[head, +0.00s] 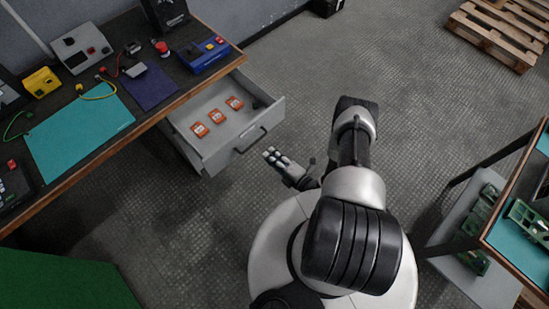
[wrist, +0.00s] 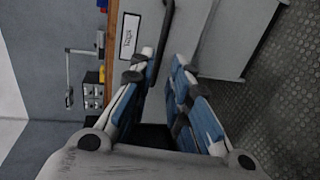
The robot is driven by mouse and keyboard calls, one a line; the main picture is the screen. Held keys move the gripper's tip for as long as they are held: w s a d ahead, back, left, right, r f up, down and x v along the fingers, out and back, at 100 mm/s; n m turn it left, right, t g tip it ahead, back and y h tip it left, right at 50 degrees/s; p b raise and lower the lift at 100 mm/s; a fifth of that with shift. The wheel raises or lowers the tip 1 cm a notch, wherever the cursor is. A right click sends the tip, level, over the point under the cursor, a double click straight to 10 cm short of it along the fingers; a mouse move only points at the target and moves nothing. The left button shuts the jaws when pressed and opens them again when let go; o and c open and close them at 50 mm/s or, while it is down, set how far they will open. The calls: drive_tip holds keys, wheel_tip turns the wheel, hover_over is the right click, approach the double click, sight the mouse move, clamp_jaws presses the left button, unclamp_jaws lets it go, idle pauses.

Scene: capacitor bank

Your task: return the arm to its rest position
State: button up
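My arm (head: 354,150) rises from my white base and bends over, its links seen from above in the head view. My gripper (head: 273,157) hangs left of the arm, in front of the open drawer (head: 213,160) and apart from it. In the wrist view my gripper (wrist: 165,57) shows two blue and grey fingers with an empty gap between them. It holds nothing.
The pulled-out drawer holds three orange packets (head: 216,116) and juts from the workbench (head: 105,142), close to my gripper. A second table (head: 520,262) with green boards stands at right. A wooden pallet (head: 497,36) lies at the back. Floor between is clear.

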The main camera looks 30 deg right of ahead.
drive_tip(key=shift+s+d+r, duration=0.15)
drive_tip(key=shift+s, duration=0.45)
